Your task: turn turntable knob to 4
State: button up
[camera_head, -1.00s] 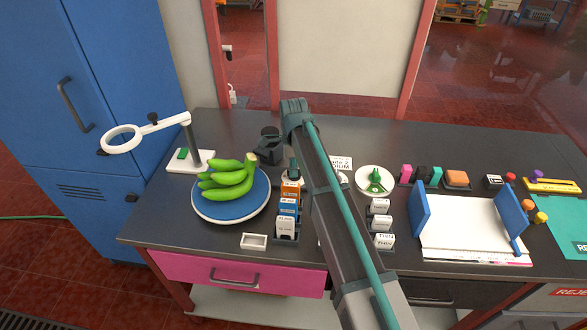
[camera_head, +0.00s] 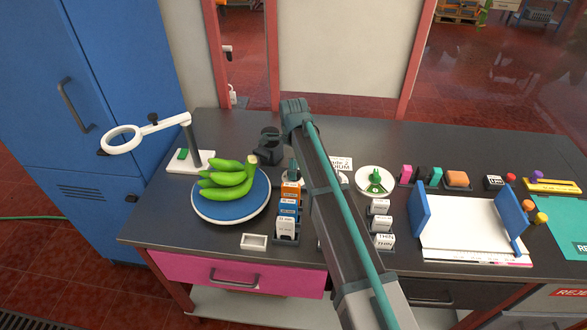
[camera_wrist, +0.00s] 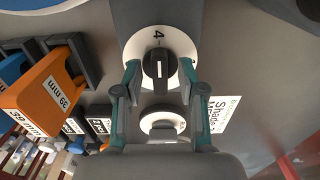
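My gripper (camera_wrist: 159,72) is open, with one teal finger on each side of the knob and small gaps visible between. In the head view, my arm hides most of the dial and knob. A blue round plate (camera_head: 235,207), which looks like the turntable, carries green bananas (camera_head: 228,179) to the left of my arm.
A second dial with a grey knob (camera_wrist: 161,122) sits close below in the wrist view. Orange and white labelled blocks (camera_head: 288,208) stand left of my arm. A white board with blue sides (camera_head: 470,222) lies right.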

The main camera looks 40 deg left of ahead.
notch_tip(320, 180, up, 12)
dwell(0.8)
dwell(0.3)
